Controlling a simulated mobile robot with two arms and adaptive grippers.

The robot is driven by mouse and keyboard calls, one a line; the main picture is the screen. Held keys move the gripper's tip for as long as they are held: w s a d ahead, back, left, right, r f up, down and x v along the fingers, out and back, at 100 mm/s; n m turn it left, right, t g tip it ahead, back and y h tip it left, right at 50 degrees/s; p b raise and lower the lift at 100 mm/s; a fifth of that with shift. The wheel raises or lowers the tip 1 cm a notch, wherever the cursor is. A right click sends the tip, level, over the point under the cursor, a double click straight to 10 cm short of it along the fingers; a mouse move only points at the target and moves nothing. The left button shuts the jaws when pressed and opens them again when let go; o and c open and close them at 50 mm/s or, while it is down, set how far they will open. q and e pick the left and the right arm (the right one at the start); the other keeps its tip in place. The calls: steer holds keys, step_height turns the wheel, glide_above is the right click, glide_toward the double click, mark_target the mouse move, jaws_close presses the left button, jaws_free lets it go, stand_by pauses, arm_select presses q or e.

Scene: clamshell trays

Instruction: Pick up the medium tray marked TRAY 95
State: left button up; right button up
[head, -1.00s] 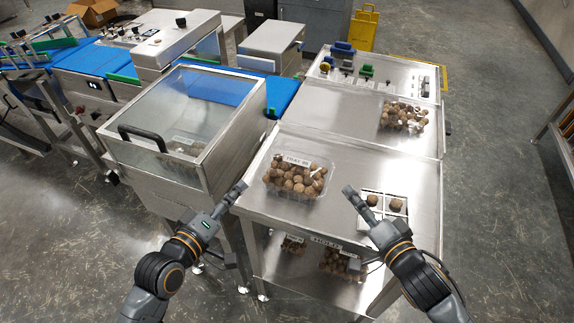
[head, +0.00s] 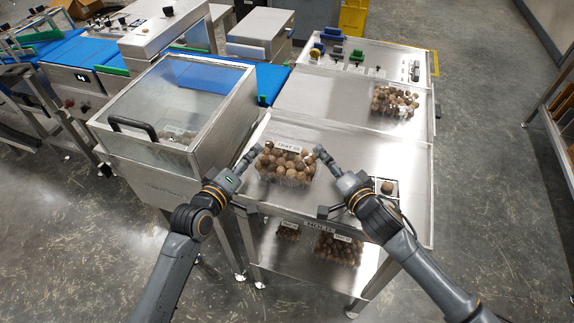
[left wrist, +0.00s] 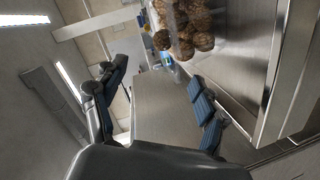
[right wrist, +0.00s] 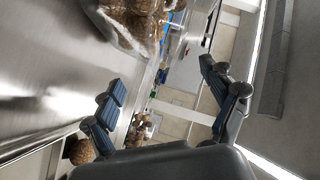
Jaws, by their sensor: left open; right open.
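A clear tray (head: 291,180) filled with round brown items stands on the steel table, with a white label on its far edge that seems to read TRAY 95. My left gripper (head: 250,160) is open beside the tray's left side. My right gripper (head: 322,158) is open by its right side. Both look apart from it, though contact is hard to judge. The tray also shows at the top of the left wrist view (left wrist: 184,38) and the right wrist view (right wrist: 130,38), outside the fingers in both.
Another filled clear tray (head: 395,101) stands at the table's back right. A white divided holder with a brown item (head: 387,187) is partly hidden by my right arm. Labelled trays (head: 338,248) sit on the lower shelf. A glass-lidded machine (head: 175,100) stands close on the left.

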arm_select(q)
steer(key=shift+x, duration=1.7)
arm_select(e)
steer(key=shift+x, duration=1.65)
steer(key=shift+a, duration=0.1)
